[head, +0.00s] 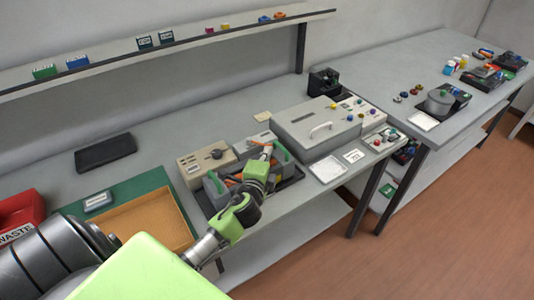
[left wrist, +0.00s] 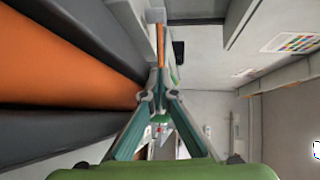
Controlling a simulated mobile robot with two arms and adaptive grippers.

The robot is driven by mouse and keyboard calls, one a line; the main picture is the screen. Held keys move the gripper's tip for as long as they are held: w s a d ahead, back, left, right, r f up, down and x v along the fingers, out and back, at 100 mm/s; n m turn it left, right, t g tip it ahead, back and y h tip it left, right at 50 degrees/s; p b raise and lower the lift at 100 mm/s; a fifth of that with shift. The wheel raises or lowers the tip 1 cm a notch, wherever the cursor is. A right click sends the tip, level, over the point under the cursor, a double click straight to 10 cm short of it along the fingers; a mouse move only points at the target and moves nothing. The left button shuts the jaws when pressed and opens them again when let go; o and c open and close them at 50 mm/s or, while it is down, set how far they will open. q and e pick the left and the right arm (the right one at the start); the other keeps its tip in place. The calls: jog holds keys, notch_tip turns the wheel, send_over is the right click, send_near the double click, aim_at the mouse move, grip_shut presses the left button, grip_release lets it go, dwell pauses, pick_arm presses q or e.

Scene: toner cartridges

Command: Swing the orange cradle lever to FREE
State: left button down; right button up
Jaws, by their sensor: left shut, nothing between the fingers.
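The cradle is a grey, dark-based unit (head: 213,190) on the bench, mostly behind my left arm in the head view. Orange parts show in it (head: 231,181), and a thin orange piece shows near the fingertips; I cannot tell for sure which is the lever. My left gripper (head: 268,150) is over the back right part of the cradle. In the left wrist view its teal fingers (left wrist: 159,94) meet at the tips with nothing between them. A broad orange band (left wrist: 65,65) between dark rounded bodies fills the left there. The FREE marking is not readable. My right gripper is not seen.
An orange-brown tray (head: 150,220) and a red waste bin (head: 20,210) are at left. A shelf runs above.

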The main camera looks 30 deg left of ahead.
pick_arm(q)
jog(key=shift+w+f+n+y+b, duration=0.2)
jog(key=shift+w+n+y+b, duration=0.1)
jog(key=shift+n+y+b, duration=0.25)
jog(key=shift+w+d+r+n+g+y+b, duration=0.1)
jog(key=shift+w+n+g+y+b, duration=0.05)
jog(key=shift+n+g+y+b, duration=0.35)
jog(key=shift+w+d+r+n+g+y+b, duration=0.1)
jog(key=shift+w+n+g+y+b, duration=0.05)
jog(key=shift+n+g+y+b, duration=0.35)
jog(key=shift+a, duration=0.1)
